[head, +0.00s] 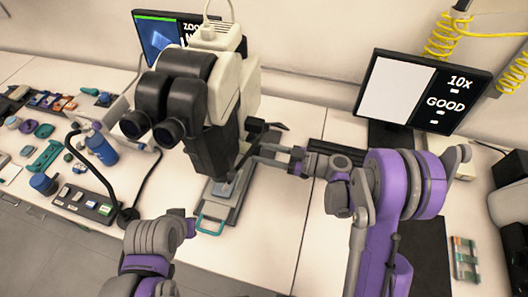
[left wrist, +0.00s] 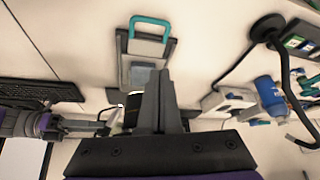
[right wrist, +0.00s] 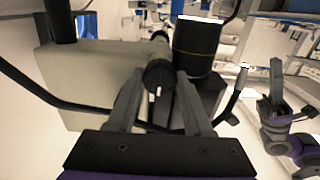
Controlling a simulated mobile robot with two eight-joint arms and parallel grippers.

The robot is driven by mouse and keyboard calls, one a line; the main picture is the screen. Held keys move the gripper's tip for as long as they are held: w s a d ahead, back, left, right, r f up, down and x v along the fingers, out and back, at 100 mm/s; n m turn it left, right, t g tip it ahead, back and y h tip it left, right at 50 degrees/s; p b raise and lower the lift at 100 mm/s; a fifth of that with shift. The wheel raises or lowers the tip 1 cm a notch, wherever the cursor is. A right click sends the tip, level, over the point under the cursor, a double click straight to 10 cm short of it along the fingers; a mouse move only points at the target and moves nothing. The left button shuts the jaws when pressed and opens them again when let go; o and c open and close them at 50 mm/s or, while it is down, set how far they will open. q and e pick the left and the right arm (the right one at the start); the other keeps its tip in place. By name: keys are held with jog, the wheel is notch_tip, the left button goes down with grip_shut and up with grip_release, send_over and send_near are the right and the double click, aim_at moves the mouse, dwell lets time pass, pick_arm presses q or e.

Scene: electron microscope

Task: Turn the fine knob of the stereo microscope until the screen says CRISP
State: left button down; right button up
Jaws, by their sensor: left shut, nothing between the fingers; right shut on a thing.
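The stereo microscope (head: 222,85) stands on the bench, its eyepieces toward me. My right gripper (head: 258,150) reaches its right side and is shut on a dark round knob (right wrist: 159,76), which shows between the fingers in the right wrist view. Whether this is the fine knob I cannot read. The right-hand screen (head: 418,92) reads "10x" and "GOOD". The left screen (head: 160,32) is partly covered by the microscope; only part of its text shows. My left gripper (left wrist: 160,75) is shut and empty, in front of the microscope base.
A stage plate with a teal handle (head: 210,225) lies under the microscope. A blue bottle (head: 101,148), a black curved lamp arm and several small parts lie to the left. A keyboard (head: 335,152) lies behind my right gripper. Yellow coiled cables hang at the back right.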

grip_shut()
pick_arm(q)
jog(key=shift+f, duration=0.1)
jog(key=shift+g, duration=0.3)
jog(key=shift+s+f+b, duration=0.4)
jog(key=shift+f+b, duration=0.9)
jog(key=shift+f, duration=0.2)
jog(key=shift+s+f+b, duration=0.35)
jog(key=shift+f+b, duration=0.9)
jog(key=shift+f, duration=0.25)
jog(key=shift+s+f+b, duration=0.4)
jog(key=shift+f+b, duration=0.9)
jog(key=shift+f, duration=0.2)
pick_arm(e)
jog(key=shift+s+m, duration=0.1)
jog(key=shift+m, duration=7.8)
jog(key=shift+r, duration=0.1)
jog(key=o, duration=1.2)
grip_release()
jog(key=shift+c, duration=0.2)
